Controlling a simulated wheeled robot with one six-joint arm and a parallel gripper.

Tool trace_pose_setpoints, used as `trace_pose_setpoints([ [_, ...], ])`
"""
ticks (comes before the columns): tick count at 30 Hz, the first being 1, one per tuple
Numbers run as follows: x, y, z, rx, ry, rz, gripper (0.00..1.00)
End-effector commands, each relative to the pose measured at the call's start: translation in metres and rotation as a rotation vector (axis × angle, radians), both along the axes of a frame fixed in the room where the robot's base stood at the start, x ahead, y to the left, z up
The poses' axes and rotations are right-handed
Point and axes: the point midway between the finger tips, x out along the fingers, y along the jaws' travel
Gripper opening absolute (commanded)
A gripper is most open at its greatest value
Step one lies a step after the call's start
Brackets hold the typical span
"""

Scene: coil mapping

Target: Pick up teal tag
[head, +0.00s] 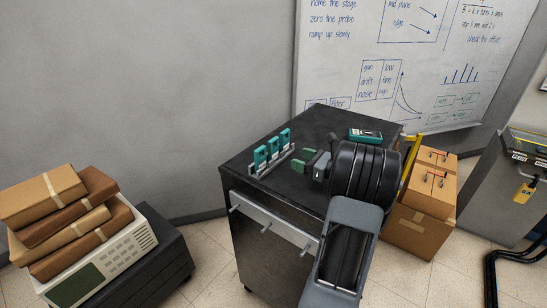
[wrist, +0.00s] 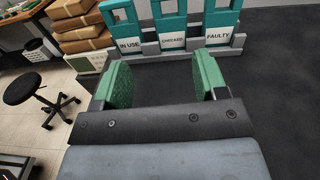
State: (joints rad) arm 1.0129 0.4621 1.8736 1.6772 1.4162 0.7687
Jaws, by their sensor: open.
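Three teal tags stand upright in a grey rack (wrist: 149,48) on the black cabinet top. In the wrist view their white labels read "IN USE" (wrist: 122,17), "CHECKED" (wrist: 171,15) and "FAULTY" (wrist: 221,14), left to right; the frame cuts off their tops. In the head view the tags (head: 273,146) stand near the cabinet's left edge. My gripper (wrist: 163,78), with green pads, is open and empty. It is low over the cabinet top, apart from the rack, and also shows in the head view (head: 305,161).
A teal-and-dark handheld device (head: 365,135) lies at the back of the black cabinet (head: 245,172). Cardboard boxes (head: 428,215) stand to its right. Brown parcels (head: 60,215) lie stacked on a beige instrument (head: 110,258) at left. A black stool (wrist: 20,88) stands on the floor.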

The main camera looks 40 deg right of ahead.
Motion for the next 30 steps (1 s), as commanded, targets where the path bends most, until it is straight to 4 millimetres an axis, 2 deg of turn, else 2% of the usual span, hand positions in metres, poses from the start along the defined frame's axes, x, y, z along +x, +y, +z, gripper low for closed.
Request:
trace_pose_setpoints([
  [1,0.001,-0.006,-0.004,0.02,-0.008,-0.017,0.66],
  [4,0.011,-0.009,-0.004,0.04,-0.017,-0.034,0.66],
  [13,0.06,0.008,-0.003,0.043,-0.019,-0.036,0.66],
  [18,0.074,0.013,-0.004,0.041,-0.018,-0.038,0.66],
  [23,0.081,0.015,-0.004,0.041,-0.018,-0.037,0.66],
  [30,0.11,0.028,-0.004,0.041,-0.017,-0.036,0.66],
])
